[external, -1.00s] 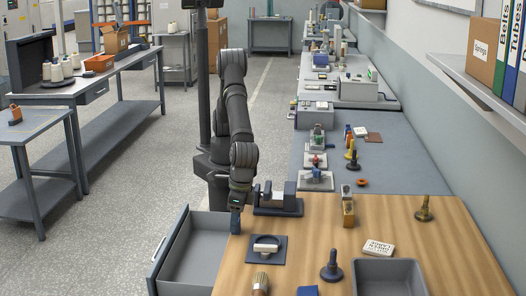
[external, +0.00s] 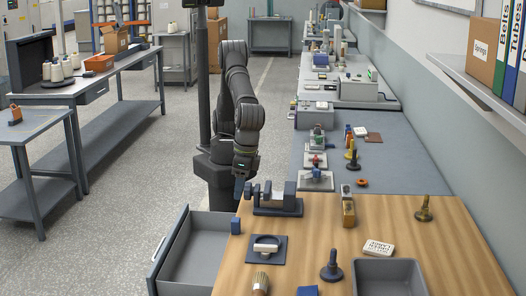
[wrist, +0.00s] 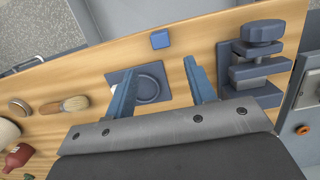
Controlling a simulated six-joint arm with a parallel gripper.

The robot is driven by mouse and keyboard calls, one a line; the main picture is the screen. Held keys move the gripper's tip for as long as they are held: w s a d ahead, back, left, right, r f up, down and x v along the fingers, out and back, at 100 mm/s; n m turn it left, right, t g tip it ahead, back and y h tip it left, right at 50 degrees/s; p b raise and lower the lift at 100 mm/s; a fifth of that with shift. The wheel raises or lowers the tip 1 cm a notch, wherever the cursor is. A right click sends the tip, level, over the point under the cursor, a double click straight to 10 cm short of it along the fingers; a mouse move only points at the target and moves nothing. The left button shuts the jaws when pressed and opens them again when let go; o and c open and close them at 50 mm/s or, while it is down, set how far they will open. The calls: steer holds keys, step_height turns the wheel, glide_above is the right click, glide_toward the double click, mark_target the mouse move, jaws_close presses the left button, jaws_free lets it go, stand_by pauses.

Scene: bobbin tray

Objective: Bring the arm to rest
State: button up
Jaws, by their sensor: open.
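My gripper (external: 241,187) hangs over the table's left edge, just left of the grey vise (external: 278,203). In the wrist view its two blue fingers (wrist: 162,68) are apart with nothing held between them. A small blue block (external: 236,225) stands on the wooden tabletop near its left edge, clear of the fingers; it also shows in the wrist view (wrist: 160,39), beyond the fingertips.
A dark square plate (external: 280,254) with a ring and a white-topped piece lies in front of the vise. An open grey drawer (external: 190,255) juts out at left.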

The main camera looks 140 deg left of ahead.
mark_target(235, 219)
steer(key=f, duration=0.4)
steer(key=s+f, duration=0.1)
steer(key=f, duration=0.3)
steer(key=d+f, duration=0.1)
steer(key=f, duration=0.3)
steer(key=shift+s+d, duration=0.1)
steer(key=shift+s, duration=0.1)
steer(key=shift+w+r, duration=0.1)
steer(key=shift+r, duration=1.8)
